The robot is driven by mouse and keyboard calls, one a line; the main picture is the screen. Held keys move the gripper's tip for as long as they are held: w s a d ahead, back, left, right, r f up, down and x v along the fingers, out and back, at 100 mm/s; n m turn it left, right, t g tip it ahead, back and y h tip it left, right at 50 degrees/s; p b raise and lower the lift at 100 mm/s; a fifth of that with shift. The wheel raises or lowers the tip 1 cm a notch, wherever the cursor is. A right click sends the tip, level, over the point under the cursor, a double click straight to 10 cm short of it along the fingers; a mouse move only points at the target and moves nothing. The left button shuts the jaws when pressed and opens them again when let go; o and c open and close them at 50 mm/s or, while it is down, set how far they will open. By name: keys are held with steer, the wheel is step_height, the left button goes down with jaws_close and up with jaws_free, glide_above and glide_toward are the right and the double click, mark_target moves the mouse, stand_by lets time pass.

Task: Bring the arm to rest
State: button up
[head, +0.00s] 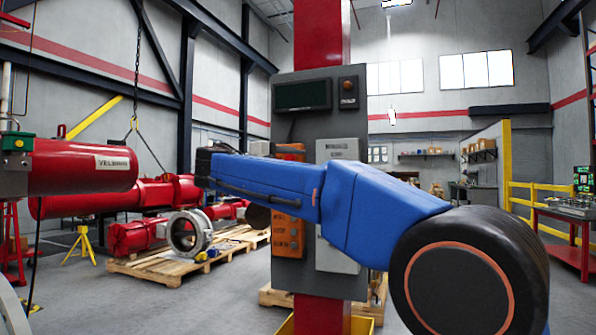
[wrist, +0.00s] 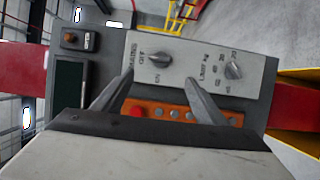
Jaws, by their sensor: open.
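My blue arm (head: 270,185) reaches across the head view from the lower right, in front of a grey control panel (head: 295,125). The jaws are not clear in the head view. In the wrist view my gripper (wrist: 159,80) is open, its two grey fingers spread apart with nothing between them. Behind the fingers, the wrist view shows a pale box with two knobs (wrist: 215,68) and an orange box with a red button (wrist: 137,111). My gripper body hides part of the panel there. I cannot tell whether the fingertips touch the panel.
The panel is on a red column (head: 322,30). Red cylindrical actuators (head: 82,167) are at the left, one hanging by a chain. A pallet (head: 165,268) carries a metal ring (head: 188,232). A yellow railing (head: 548,190) and a red table (head: 570,222) are at the right.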

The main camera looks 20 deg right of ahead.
steer(key=s+d+f+g+y, duration=0.1)
steer(key=s+d+f+y, duration=0.1)
steer(key=s+d+f, duration=0.35)
steer(key=s+d+f+g+y, duration=0.1)
steer(key=s+d+f+y, duration=0.2)
steer(key=s+f, duration=0.5)
steer(key=s+d+f+g+y, duration=0.15)
steer(key=s+d+f, duration=0.25)
steer(key=f, duration=0.6)
steer(key=s+a+f+m+y, duration=0.2)
steer(key=s+f+m+y, duration=0.1)
steer(key=s+f, duration=0.9)
steer(key=s+a+f+m+y, duration=0.3)
steer(key=s+f+y, duration=0.3)
steer(key=s+f, duration=0.5)
step_height(320, 180, down, 4)
steer(key=shift+s+a+f+g, duration=0.15)
steer(key=shift+s+f+g, duration=0.1)
steer(key=shift+s+g, duration=0.2)
